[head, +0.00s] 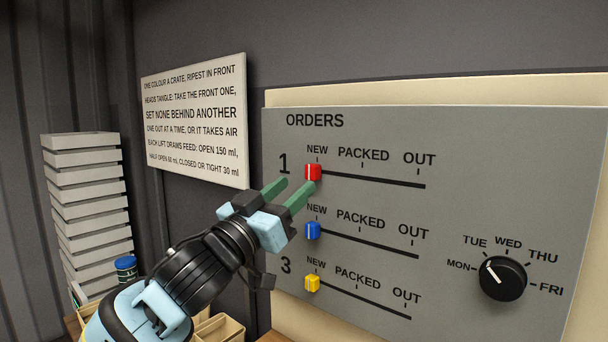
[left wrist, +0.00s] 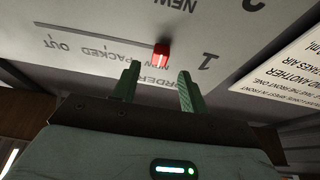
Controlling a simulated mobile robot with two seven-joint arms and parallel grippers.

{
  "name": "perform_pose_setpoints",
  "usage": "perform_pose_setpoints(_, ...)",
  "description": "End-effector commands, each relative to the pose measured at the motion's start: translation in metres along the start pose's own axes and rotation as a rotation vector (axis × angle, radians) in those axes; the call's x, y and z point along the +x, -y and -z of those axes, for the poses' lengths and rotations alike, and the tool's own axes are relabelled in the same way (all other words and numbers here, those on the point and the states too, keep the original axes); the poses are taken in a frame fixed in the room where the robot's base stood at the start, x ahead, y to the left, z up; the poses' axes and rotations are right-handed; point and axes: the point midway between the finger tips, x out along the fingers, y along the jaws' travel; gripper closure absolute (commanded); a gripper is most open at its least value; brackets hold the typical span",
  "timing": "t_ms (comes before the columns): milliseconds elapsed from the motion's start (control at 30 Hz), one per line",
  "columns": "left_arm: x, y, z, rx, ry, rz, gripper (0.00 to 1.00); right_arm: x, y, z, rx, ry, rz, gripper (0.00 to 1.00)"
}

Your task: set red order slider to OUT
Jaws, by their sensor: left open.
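The red order slider (head: 313,172) is a small red block with a white line. It sits at the NEW end of the top slot (head: 375,180), row 1 of the grey ORDERS panel (head: 400,135); PACKED and OUT are marked to its right. My left gripper (head: 288,188) is open, its green fingers pointing at the panel just left of and below the red slider. In the left wrist view the red slider (left wrist: 161,54) shows beyond and between the two open fingertips (left wrist: 157,75), apparently not gripped. My right gripper is not in view.
The blue slider (head: 313,230) and yellow slider (head: 312,283) sit at NEW in the rows below. A black day dial (head: 502,278) is at the panel's right. A white sign (head: 195,118) hangs left. Stacked trays (head: 85,200) and a blue-capped bottle (head: 126,268) stand at far left.

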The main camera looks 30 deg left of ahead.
Motion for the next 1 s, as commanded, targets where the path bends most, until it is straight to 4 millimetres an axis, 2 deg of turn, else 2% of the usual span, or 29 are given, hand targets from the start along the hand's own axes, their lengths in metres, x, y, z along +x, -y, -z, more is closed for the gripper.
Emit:
perform_pose_setpoints(100,0.019,0.000,0.004,0.000,-0.004,0.000,0.56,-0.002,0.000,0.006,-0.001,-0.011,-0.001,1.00)
perform_pose_setpoints(300,0.038,0.000,0.002,0.000,-0.002,0.000,0.56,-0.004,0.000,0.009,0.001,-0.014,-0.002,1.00)
perform_pose_setpoints(700,0.043,0.000,0.000,0.001,0.000,-0.001,0.58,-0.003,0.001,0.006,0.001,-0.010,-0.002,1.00)
perform_pose_setpoints(1000,0.043,0.000,0.000,0.001,0.000,-0.001,0.97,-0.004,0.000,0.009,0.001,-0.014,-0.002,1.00)
